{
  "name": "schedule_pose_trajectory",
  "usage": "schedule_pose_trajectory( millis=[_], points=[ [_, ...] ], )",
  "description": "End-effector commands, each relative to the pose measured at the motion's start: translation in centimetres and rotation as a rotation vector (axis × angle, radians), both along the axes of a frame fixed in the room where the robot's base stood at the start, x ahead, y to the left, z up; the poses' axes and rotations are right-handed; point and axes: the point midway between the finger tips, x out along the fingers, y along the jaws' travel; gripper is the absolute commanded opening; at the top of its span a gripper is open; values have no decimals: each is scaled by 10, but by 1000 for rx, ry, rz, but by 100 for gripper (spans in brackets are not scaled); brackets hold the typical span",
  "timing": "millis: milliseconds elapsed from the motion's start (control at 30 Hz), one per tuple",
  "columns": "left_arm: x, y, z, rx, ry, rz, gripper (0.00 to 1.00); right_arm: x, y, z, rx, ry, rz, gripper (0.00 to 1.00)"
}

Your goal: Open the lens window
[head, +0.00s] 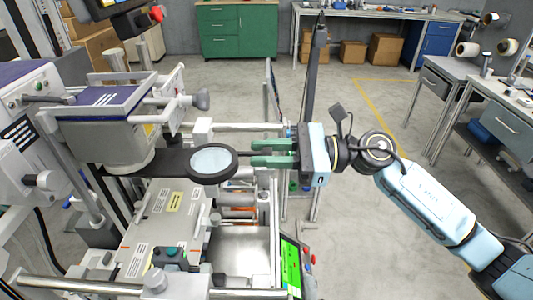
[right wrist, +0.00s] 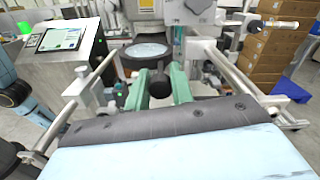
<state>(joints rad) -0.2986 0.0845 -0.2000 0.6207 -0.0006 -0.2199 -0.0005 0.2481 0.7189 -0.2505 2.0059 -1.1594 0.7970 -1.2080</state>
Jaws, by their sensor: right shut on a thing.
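The lens window is a black arm ending in a black ring around a round, pale glass (head: 213,161). It sticks out to the right from under the grey machine head, and its glass also shows in the right wrist view (right wrist: 147,50). My right gripper (head: 254,154), with green fingers, is at the ring's right side. It is shut on the window's dark handle (right wrist: 159,88), which shows between the fingers in the right wrist view. The fingers partly hide the handle in the head view. My left gripper is not in view.
The grey machine head (head: 105,125) stands left of the window. Metal rails (head: 235,127) and a machine bed with a metal tray (head: 242,250) lie around and below it. A screen (head: 291,267) is at the tray's right. Open floor lies behind; workbenches (head: 455,75) stand farther right.

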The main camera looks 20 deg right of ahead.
Motion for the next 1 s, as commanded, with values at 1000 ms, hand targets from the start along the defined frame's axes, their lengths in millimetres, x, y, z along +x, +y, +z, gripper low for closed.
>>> schedule_pose_trajectory(
  millis=[1000],
  points=[
    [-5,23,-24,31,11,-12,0,-32,-89,-3,-1,4,-5,45]
  ],
)
